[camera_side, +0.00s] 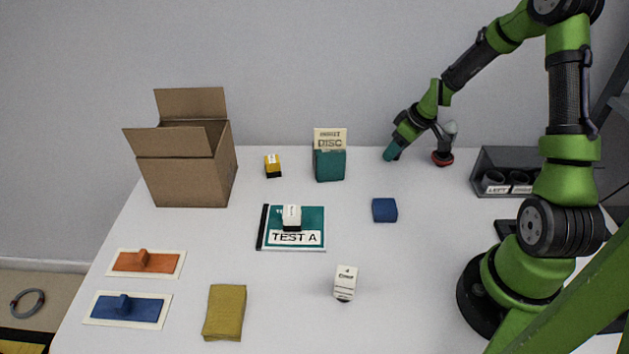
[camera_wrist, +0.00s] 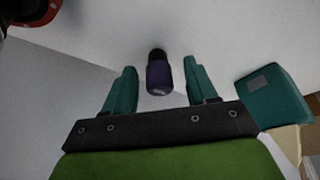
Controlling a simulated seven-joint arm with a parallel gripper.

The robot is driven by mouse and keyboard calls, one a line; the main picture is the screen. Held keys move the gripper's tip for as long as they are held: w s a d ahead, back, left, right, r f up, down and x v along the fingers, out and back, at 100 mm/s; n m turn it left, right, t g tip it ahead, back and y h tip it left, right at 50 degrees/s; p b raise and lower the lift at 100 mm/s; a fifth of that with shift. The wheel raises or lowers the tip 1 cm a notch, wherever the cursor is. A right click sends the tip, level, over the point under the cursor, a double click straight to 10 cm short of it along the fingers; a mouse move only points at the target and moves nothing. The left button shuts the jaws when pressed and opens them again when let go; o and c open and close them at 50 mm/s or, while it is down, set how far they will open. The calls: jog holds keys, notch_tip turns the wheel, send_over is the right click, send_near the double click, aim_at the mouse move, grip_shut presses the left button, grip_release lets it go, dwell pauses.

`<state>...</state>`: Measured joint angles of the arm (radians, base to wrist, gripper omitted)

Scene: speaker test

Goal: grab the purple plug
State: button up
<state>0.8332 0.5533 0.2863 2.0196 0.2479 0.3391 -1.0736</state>
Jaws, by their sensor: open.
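The purple plug (camera_wrist: 158,76), a dark purple cylinder with a black end, shows in the wrist view between the two teal fingers of my gripper (camera_wrist: 159,68). The fingers are apart, with a visible gap on each side of the plug. I cannot tell how far the plug is beyond the fingertips. In the side view my gripper (camera_side: 391,154) points down at the back right of the white table. I cannot make out the plug in the side view; it seems hidden by the gripper.
A teal box (camera_side: 329,166) with a DISC card stands left of my gripper; it also shows in the wrist view (camera_wrist: 272,96). A grey object with a red base (camera_side: 442,157) stands close on the right. Beyond it is a dark rack (camera_side: 487,164). A blue block (camera_side: 384,210) lies in front.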

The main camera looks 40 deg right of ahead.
jog(key=shift+f, duration=0.1)
jog(key=shift+c, duration=0.2)
grip_shut()
